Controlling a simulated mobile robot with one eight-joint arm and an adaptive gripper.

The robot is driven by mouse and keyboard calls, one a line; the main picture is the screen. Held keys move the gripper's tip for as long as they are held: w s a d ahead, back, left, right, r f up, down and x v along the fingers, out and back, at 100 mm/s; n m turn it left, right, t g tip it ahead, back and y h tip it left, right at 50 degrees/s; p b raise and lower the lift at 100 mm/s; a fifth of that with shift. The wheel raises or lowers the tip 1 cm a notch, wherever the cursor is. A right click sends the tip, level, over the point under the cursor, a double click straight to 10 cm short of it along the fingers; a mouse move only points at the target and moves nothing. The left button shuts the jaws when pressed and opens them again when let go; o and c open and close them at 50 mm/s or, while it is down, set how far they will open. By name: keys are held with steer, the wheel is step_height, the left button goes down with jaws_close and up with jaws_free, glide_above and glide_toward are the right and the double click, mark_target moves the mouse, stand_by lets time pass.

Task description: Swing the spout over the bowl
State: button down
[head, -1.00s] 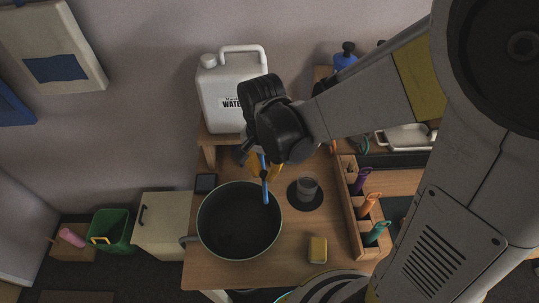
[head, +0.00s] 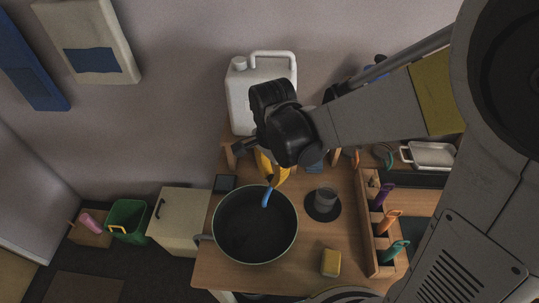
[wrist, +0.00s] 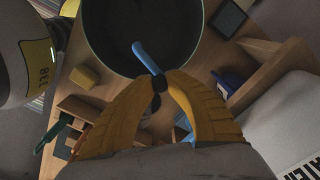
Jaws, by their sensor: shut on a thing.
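The blue spout (head: 266,198) is a short, slim tube. Its free end is over the inside of the dark bowl (head: 217,207), near the back right of the rim. In the wrist view the spout (wrist: 147,58) reaches from my fingertips across the near edge of the bowl (wrist: 100,52). In the head view my gripper (head: 275,178) is just behind the bowl's rim. My wrist hides whatever the spout is fixed to.
A white water jug (head: 240,95) stands behind my wrist. Right of the bowl are a grey cup (head: 325,198) on a dark coaster, a yellow sponge (head: 331,262) and a wooden rack (head: 366,235) with coloured-handled tools.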

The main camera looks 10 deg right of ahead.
mark_target(271, 177)
steer(key=c, duration=1.3)
jaws_free()
steer(key=shift+a, duration=0.1)
steer(key=shift+o, duration=0.2)
steer(key=shift+r, duration=0.1)
step_height(271, 177, up, 12)
